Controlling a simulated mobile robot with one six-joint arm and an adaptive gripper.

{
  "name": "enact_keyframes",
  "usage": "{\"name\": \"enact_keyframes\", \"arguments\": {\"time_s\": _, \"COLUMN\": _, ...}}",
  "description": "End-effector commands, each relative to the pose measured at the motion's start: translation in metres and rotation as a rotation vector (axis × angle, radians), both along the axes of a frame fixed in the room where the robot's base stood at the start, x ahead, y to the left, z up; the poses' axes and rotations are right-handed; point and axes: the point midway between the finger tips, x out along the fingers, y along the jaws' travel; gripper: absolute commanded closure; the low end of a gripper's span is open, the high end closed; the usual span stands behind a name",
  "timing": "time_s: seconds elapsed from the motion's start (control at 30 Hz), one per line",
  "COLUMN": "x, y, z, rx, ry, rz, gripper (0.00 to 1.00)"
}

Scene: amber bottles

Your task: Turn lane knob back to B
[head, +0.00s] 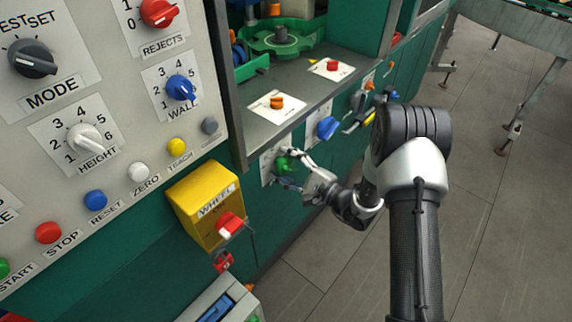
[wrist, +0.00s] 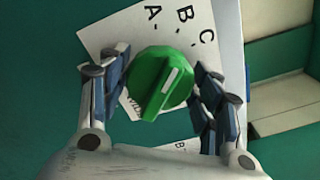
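The green lane knob (wrist: 160,83) sits on a white label plate (wrist: 112,38) with the letters A, B and C. Its white pointer line slants to the upper right, seemingly between the B and C marks. In the head view the knob (head: 284,164) is small, on the green cabinet front under the shelf. My gripper (wrist: 160,85) has one finger on each side of the knob. The fingers are spread about as wide as the knob, with slight gaps; firm contact is not visible. In the head view my gripper (head: 288,168) reaches the knob from the right.
A blue knob (head: 326,127) is on the cabinet front just right of the green one. The shelf edge (head: 290,128) overhangs above. A yellow WHEEL box (head: 205,205) with a red switch juts out at the lower left. The floor (head: 480,220) to the right is clear.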

Motion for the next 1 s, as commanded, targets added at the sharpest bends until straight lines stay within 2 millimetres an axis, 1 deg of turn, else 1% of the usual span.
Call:
{"name": "enact_keyframes", "arguments": {"time_s": 0.03, "x": 0.000, "y": 0.000, "z": 0.000, "rx": 0.000, "ry": 0.001, "rz": 0.001, "gripper": 0.35}}
{"name": "enact_keyframes", "arguments": {"time_s": 0.17, "x": 0.000, "y": 0.000, "z": -0.001, "rx": 0.000, "ry": 0.002, "rz": 0.000, "gripper": 0.28}}
{"name": "enact_keyframes", "arguments": {"time_s": 0.47, "x": -0.001, "y": -0.001, "z": -0.001, "rx": -0.001, "ry": 0.003, "rz": -0.001, "gripper": 0.28}}
{"name": "enact_keyframes", "arguments": {"time_s": 0.57, "x": -0.004, "y": -0.005, "z": -0.001, "rx": -0.001, "ry": 0.004, "rz": -0.001, "gripper": 0.28}}
{"name": "enact_keyframes", "arguments": {"time_s": 0.67, "x": -0.012, "y": -0.017, "z": -0.002, "rx": -0.001, "ry": 0.006, "rz": -0.004, "gripper": 0.28}}
{"name": "enact_keyframes", "arguments": {"time_s": 0.9, "x": -0.043, "y": -0.058, "z": -0.001, "rx": 0.000, "ry": 0.006, "rz": -0.006, "gripper": 0.28}}
{"name": "enact_keyframes", "arguments": {"time_s": 1.0, "x": -0.055, "y": -0.073, "z": -0.001, "rx": 0.000, "ry": 0.004, "rz": -0.006, "gripper": 0.28}}
